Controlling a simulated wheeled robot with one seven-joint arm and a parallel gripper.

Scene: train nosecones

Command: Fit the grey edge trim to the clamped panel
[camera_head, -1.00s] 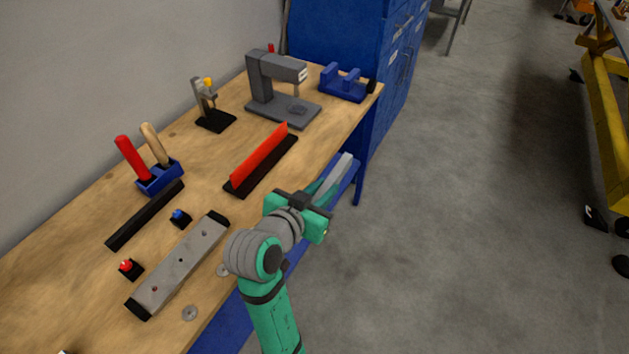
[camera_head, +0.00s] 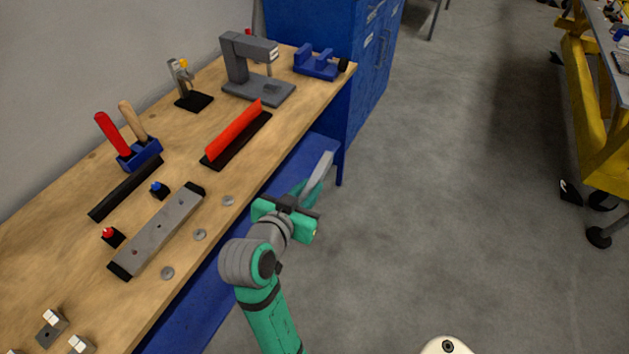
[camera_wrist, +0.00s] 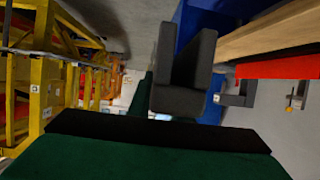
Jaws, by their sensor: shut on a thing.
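The grey edge trim (camera_head: 320,170) is a narrow grey strip held at the end of my gripper (camera_head: 308,192), pointing up and away. It hangs beyond the bench's front edge, apart from the panel. In the wrist view the trim (camera_wrist: 185,85) shows as a dark grey channel with an open slot between two walls. The panel (camera_head: 235,128) is a red upright sheet standing in a long black base (camera_head: 245,144) on the bench. In the wrist view the red panel (camera_wrist: 280,66) shows at the right, clear of the trim. My gripper is shut on the trim; its fingertips are partly hidden.
The wooden bench (camera_head: 190,240) has a blue lower shelf (camera_head: 300,165). A grey press (camera_head: 250,70) and blue fixture (camera_head: 315,62) stand beyond the panel. A grey bar (camera_head: 158,232) lies nearer. Open floor (camera_head: 450,200) lies to the right.

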